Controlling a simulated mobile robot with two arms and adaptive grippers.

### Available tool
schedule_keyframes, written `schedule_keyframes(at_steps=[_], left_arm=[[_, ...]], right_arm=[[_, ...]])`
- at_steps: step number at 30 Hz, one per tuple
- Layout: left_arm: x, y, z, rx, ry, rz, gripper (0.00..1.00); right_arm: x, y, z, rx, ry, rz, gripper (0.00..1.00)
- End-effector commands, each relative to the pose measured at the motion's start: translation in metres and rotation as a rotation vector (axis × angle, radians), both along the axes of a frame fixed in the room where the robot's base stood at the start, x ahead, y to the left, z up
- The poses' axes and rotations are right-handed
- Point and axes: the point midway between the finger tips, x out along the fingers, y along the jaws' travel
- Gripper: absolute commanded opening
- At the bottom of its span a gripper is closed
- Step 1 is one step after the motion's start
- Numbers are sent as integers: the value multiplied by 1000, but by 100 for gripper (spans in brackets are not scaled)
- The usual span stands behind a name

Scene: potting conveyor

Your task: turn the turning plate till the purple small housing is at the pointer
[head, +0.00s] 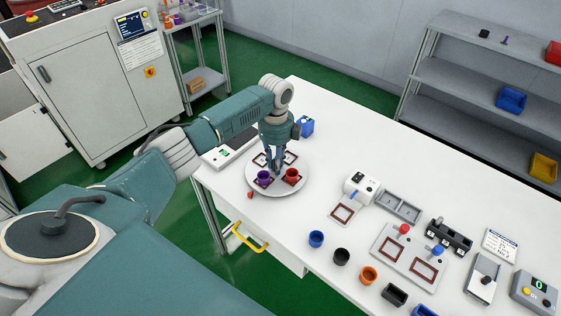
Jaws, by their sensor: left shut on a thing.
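The round white turning plate (279,190) lies on the white table and has several dark-red square frames on it. The purple small housing (264,177) stands in the front-left frame, on the side nearest the small red pointer (250,195), and looks roughly in line with it. A red housing (292,175) stands in the front-right frame. My left gripper (276,168) points down at the middle of the plate, behind and between the two housings. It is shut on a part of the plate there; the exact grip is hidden. My right gripper is not in view.
A blue container (306,126) stands behind the plate, and a flat grey device (230,147) lies left of it. To the right are a white device (361,187), a grey tray (398,206), a fixture board (395,247) and loose housings, including a blue one (316,239).

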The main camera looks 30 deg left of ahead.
Motion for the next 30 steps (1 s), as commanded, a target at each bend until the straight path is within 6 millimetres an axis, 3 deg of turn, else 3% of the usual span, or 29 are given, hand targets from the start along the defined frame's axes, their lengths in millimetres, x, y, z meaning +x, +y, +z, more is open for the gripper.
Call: schedule_keyframes(at_steps=[18,19,20,30], left_arm=[[1,2,3,-4,-9,-18,0],[1,2,3,-4,-9,-18,21],[1,2,3,-4,-9,-18,27],[-1,3,3,-1,-4,-17,28]], right_arm=[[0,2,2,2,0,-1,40],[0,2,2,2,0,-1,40],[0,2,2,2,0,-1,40],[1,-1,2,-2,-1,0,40]])
